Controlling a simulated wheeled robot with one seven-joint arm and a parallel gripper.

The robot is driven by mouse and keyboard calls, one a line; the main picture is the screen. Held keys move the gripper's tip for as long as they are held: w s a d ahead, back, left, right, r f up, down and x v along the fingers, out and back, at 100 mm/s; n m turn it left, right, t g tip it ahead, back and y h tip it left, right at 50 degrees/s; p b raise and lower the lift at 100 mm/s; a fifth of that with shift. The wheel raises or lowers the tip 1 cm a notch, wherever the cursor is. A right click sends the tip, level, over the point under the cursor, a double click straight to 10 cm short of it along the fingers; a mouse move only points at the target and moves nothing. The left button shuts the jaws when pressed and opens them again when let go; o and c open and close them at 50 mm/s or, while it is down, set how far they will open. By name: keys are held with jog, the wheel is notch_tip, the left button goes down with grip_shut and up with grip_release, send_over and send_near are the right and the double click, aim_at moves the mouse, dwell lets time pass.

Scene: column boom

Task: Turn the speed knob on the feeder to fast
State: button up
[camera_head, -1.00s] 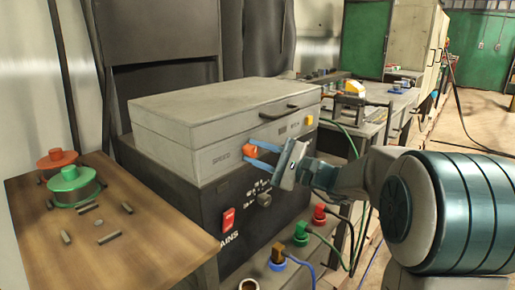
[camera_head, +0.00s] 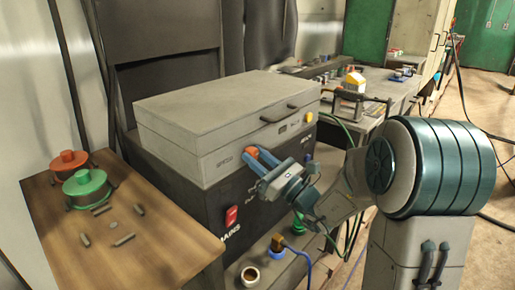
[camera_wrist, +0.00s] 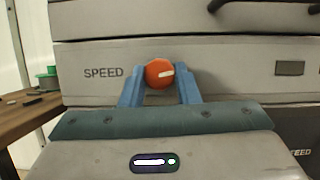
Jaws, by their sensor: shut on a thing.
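The feeder is a grey lidded box (camera_head: 220,112) on a dark cabinet. Its orange-red speed knob (camera_head: 250,152) is on the front face, and it also shows in the wrist view (camera_wrist: 158,73), right of the word SPEED. A white pointer mark on the knob lies nearly level, toward the right. My gripper (camera_head: 261,160) has its blue fingers on either side of the knob, shut on it. In the wrist view my gripper (camera_wrist: 160,84) comes from below, and the knob's upper part stays uncovered. No fast or slow marks are readable.
A red mains switch (camera_head: 231,215) and a yellow button (camera_head: 309,117) are on the front. Below are a mug (camera_head: 250,276) and a plug with a blue cable (camera_head: 277,243). A wooden table (camera_head: 150,240) with red and green spools stands at left.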

jog(key=shift+s+a+m+t+h+p, duration=0.1)
jog(key=shift+m+t+h+p, duration=0.35)
jog(key=shift+m, duration=0.4)
jog(key=shift+m+t+h+p, duration=0.25)
jog(key=shift+m+p, duration=0.25)
jog(key=shift+m, duration=0.35)
jog(key=o, duration=1)
jog(key=shift+c, duration=0.2)
jog(key=b+v, duration=0.7)
jog(key=v, duration=0.6)
jog(key=shift+s+f, duration=0.2)
jog(key=shift+f, duration=0.1)
